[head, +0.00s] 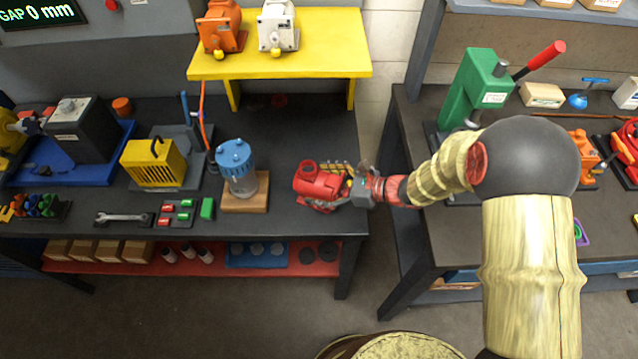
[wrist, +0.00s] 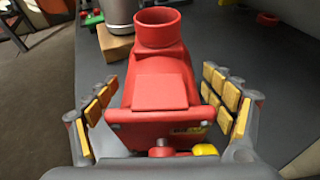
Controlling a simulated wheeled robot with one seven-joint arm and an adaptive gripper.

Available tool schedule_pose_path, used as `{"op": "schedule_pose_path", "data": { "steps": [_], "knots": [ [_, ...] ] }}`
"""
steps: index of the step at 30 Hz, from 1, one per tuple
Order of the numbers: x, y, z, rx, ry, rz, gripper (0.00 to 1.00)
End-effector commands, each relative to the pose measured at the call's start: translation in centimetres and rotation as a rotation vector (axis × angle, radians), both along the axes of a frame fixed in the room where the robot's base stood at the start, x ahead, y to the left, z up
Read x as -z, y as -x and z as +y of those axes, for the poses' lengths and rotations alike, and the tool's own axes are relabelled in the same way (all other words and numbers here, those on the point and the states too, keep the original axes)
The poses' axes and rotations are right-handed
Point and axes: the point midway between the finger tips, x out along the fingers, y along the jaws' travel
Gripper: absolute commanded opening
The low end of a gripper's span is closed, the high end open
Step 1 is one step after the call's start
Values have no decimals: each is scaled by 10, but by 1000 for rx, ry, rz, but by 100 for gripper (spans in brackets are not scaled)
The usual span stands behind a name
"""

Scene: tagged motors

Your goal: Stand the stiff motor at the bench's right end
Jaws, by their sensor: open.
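A red motor (head: 315,187) with a round open port on top rests upright on the bench (head: 285,222) near its right end. In the wrist view the red motor (wrist: 160,85) fills the middle, with a small yellow knob and a tag at its near end. My gripper (head: 347,183) is open around it, one padded finger on each side. In the wrist view the gripper (wrist: 163,95) shows gaps between both fingers and the body. An orange motor (head: 222,28) and a white motor (head: 277,27) stand on a yellow stand (head: 330,55). I cannot read which motor is stiff.
A blue-topped pump (head: 236,160) on a wooden block stands left of the red motor. A green press (head: 475,88) with a red lever is on the right bench. A display (head: 40,14) reads "GAP 0 mm". A floor gap separates the benches.

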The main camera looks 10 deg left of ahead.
Motion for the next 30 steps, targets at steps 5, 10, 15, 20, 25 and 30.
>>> {"op": "schedule_pose_path", "data": {
  "steps": [5, 10, 15, 20, 25, 30],
  "knots": [
    [-13, 3, -25, 5, -1, -1, 83],
    [-27, 8, -59, 6, -1, -1, 83],
    [-38, 12, -87, 5, 0, 0, 83],
    [-43, 16, -102, 2, 0, 0, 83],
    [-45, 17, -108, 2, 0, 0, 83],
    [-50, 19, -108, -15, 10, -15, 83]
  ]
}}
